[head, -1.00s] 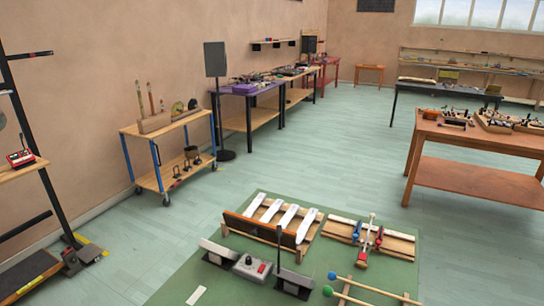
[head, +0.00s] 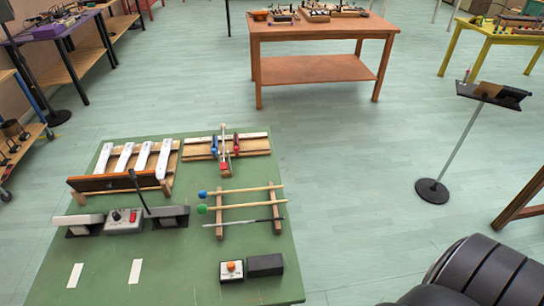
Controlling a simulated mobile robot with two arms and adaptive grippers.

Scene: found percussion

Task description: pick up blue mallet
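The blue mallet (head: 240,190) has a round blue head at its left end and a pale wooden stick. It lies across a small wooden rack on the green mat (head: 190,277). A green-headed mallet (head: 240,204) lies parallel just in front of it on the same rack. A thin grey rod (head: 245,222) lies in front of both.
On the mat are white bars on a wooden frame (head: 165,186), a wooden board with red and blue clamps (head: 258,145), a grey control box (head: 124,222) and small boxes (head: 265,265). A music stand (head: 433,190) stands right; a wooden table (head: 320,68) behind. Pale floor between is clear.

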